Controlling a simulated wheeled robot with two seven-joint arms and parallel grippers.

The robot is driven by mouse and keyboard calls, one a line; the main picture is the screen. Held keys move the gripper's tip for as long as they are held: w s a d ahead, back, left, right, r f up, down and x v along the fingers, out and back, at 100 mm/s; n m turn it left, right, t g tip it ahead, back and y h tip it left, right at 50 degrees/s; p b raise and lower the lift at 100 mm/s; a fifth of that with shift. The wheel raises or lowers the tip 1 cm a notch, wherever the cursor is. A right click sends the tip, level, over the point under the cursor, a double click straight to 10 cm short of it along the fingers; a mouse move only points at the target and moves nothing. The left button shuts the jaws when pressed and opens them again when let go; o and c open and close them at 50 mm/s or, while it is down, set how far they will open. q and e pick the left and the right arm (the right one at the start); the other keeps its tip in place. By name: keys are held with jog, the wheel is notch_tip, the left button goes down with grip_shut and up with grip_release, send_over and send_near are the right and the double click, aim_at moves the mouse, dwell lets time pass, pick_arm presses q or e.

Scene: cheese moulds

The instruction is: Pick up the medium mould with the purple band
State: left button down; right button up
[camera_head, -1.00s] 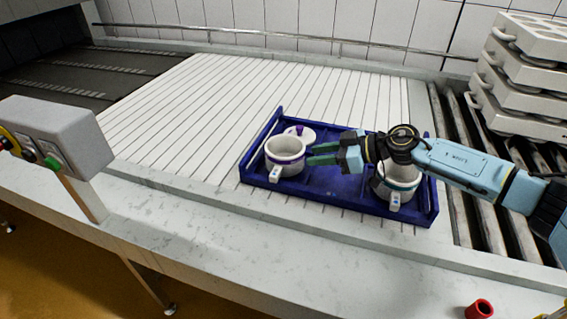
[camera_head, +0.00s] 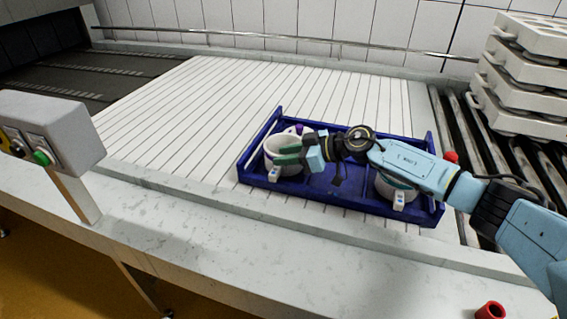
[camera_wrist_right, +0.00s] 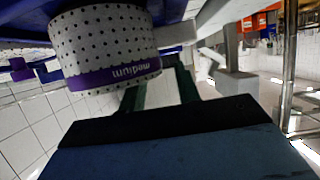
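The white medium mould with the purple band (camera_head: 270,158) stands in the left part of the blue tray (camera_head: 330,203). In the right wrist view the mould (camera_wrist_right: 105,45) looks upside down, with a dotted wall and "medium" on its purple band. My right gripper (camera_head: 288,154) comes from the right, its green fingers at the mould's upper right side and covering part of it. In the right wrist view the fingers (camera_wrist_right: 158,92) are apart, the left one partly hidden by the mould. I cannot tell whether they touch it. My left gripper is not in view.
Another white mould (camera_head: 398,193) stands in the tray's right part, partly under my right arm. A purple knob (camera_head: 298,128) shows behind the medium mould. The slatted surface (camera_head: 200,110) left of the tray is clear.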

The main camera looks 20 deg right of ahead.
grip_shut()
dwell(0.3)
jog(key=shift+r, duration=0.1)
dwell(0.4)
